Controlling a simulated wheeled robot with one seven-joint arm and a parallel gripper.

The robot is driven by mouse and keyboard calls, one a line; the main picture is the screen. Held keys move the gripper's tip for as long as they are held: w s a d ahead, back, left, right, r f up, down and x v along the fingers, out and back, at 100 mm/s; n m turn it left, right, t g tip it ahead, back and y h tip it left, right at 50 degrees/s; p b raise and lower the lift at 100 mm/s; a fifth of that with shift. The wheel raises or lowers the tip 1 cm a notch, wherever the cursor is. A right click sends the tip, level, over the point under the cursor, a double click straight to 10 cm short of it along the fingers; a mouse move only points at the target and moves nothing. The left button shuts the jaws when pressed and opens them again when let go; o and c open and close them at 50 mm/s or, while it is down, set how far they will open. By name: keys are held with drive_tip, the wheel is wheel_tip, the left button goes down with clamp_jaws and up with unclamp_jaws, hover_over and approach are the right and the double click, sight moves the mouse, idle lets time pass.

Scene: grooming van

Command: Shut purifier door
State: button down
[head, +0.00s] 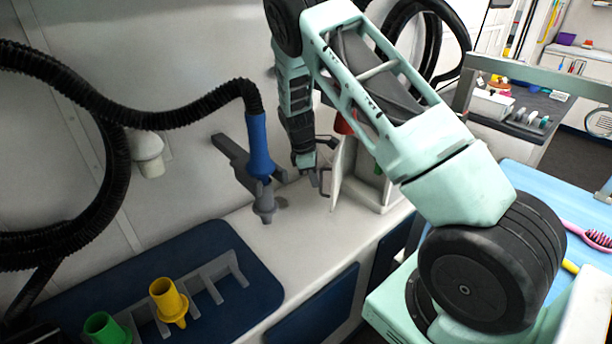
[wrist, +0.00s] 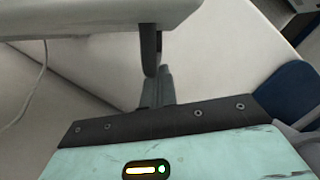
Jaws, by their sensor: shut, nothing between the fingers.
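The purifier (head: 372,194) is a white box on the white counter, partly hidden behind my arm. Its door (head: 341,172) looks like a white panel standing out from the box's left side, so it appears ajar; its exact angle is hard to tell. My gripper (head: 318,180) points down just left of the door, close to it; I cannot tell if they touch. The fingers are together and empty. In the wrist view my gripper (wrist: 154,75) shows as dark fingers near a pale rounded panel at the top, which may be part of the purifier.
A blue dryer nozzle (head: 259,145) on a black hose hangs left of my gripper. A yellow nozzle (head: 168,298) and a green nozzle (head: 104,328) stand near a grey rack on a dark blue mat (head: 258,291). A blue table (head: 540,190) is at the right.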

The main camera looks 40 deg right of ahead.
drive_tip(key=shift+s+d+n+t, duration=0.15)
drive_tip(key=shift+s+d+n, duration=0.15)
drive_tip(key=shift+s+n, duration=0.4)
drive_tip(key=shift+s+d+n+t, duration=0.2)
drive_tip(key=shift+s+n, duration=0.3)
drive_tip(key=shift+s, duration=0.35)
